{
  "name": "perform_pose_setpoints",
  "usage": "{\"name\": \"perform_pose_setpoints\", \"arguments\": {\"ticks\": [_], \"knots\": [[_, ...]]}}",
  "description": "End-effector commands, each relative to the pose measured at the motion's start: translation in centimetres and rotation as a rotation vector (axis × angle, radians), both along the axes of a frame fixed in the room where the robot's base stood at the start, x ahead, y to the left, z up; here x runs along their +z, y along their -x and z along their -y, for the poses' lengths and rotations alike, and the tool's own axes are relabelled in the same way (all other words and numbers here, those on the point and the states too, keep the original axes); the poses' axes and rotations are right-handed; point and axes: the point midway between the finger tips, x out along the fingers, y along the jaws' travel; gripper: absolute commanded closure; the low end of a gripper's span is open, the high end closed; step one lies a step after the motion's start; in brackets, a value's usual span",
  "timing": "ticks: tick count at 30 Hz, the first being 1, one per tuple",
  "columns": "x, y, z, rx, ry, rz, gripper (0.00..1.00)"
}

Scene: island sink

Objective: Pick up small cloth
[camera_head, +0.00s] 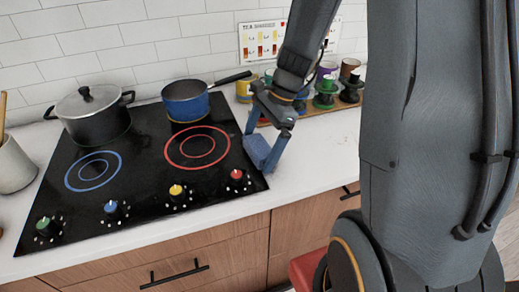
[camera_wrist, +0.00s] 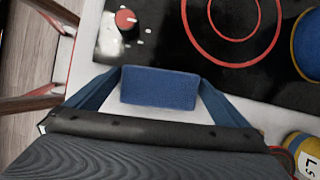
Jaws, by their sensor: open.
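The small cloth is a folded blue textured block (camera_wrist: 160,90), lying between my gripper's fingers in the wrist view. In the head view the cloth (camera_head: 257,150) rests on the white counter at the right edge of the black stove. My gripper (camera_wrist: 160,76) is open, with one finger on each side of the cloth. In the head view my gripper (camera_head: 264,146) reaches down to the counter around it. I cannot tell whether either finger touches the cloth.
The black stove (camera_head: 140,185) with knobs is just left of the cloth. A blue pan (camera_head: 186,103) and a black lidded pot (camera_head: 93,118) stand on it. Several cups (camera_head: 327,88) stand at the back right. A yellow can (camera_wrist: 302,150) is at the wrist view's lower right.

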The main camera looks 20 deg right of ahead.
Motion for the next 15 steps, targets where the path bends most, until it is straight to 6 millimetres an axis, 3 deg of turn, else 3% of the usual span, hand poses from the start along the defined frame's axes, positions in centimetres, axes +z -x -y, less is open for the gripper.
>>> {"name": "perform_pose_setpoints", "arguments": {"ticks": [5, 10, 15], "knots": [[0.01, -0.01, 0.01, 0.001, 0.000, 0.000, 0.00], [0.01, -0.01, 0.03, 0.001, 0.000, 0.000, 0.29], [0.03, -0.01, 0.03, 0.001, 0.000, 0.001, 0.29]]}}
